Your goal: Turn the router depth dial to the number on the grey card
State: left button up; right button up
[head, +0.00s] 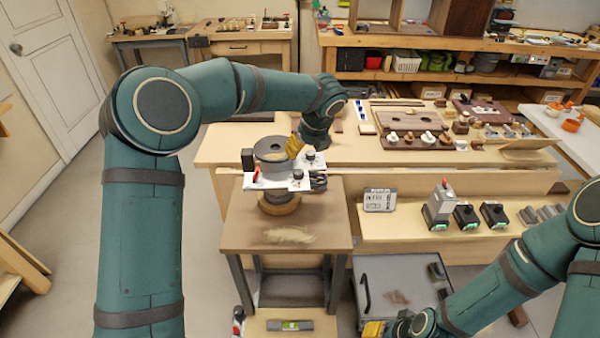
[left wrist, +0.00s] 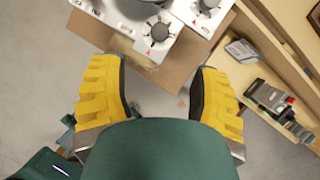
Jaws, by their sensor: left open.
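A white panel (head: 262,182) with dark dials and a grey round body sits on a small brown bench. In the left wrist view a dark dial (left wrist: 158,32) with a red pointer mark is on a white plate, and a second dial (left wrist: 207,5) is cut by the top edge. The dial numbers are too small to read. A grey card (head: 380,199) stands on the shelf to the right; its writing is not legible. My left gripper (head: 295,147) is above the panel, open and empty, its fingers (left wrist: 158,78) short of the dial. My right gripper (head: 374,328) is low at the bottom edge, its jaw unclear.
The small bench (head: 240,225) has a pale patch on its front. Several dark battery-like tools (head: 466,216) stand on the shelf right of the card. A metal cabinet (head: 390,275) is below the shelf. A long workbench with many small parts runs behind.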

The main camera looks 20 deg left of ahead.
aim_at(298, 172)
pick_arm(q)
jog(key=b+x, duration=0.1)
jog(key=x, duration=1.2)
jog(key=shift+f+b, duration=0.15)
jog(key=shift+b, duration=0.25)
jog(key=shift+o, duration=0.2)
jog(key=shift+s, duration=0.1)
grip_shut()
